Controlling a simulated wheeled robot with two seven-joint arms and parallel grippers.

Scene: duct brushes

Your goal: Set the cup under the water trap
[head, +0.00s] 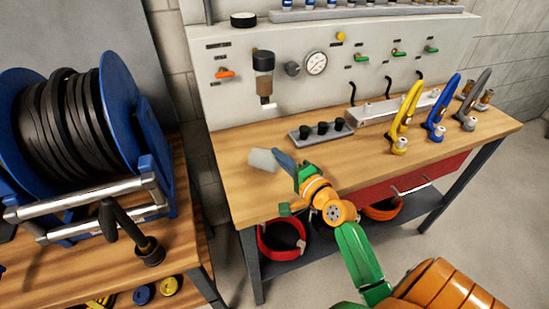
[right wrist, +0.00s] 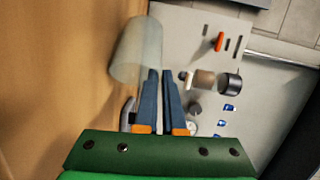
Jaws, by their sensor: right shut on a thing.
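The cup (head: 262,160) is pale and translucent; in the head view it is near the left end of the wooden bench. The water trap (head: 264,82) is on the grey panel behind, with a black cap, a brown bowl and a white tip below. The cup appears below and in front of that tip; any gap to the bench top is hard to tell. My right gripper (head: 284,162) is shut on the cup's side. In the right wrist view the cup (right wrist: 138,52) is at the blue fingertips (right wrist: 163,75), apart from the trap (right wrist: 205,79). My left gripper is not in view.
A tray (head: 320,133) with small black cups is right of the cup. Yellow (head: 406,115), blue (head: 437,110) and grey hooked tools stand farther right. A pressure gauge (head: 316,63) and several valves are on the panel. A hose reel (head: 75,120) stands left. The bench front is clear.

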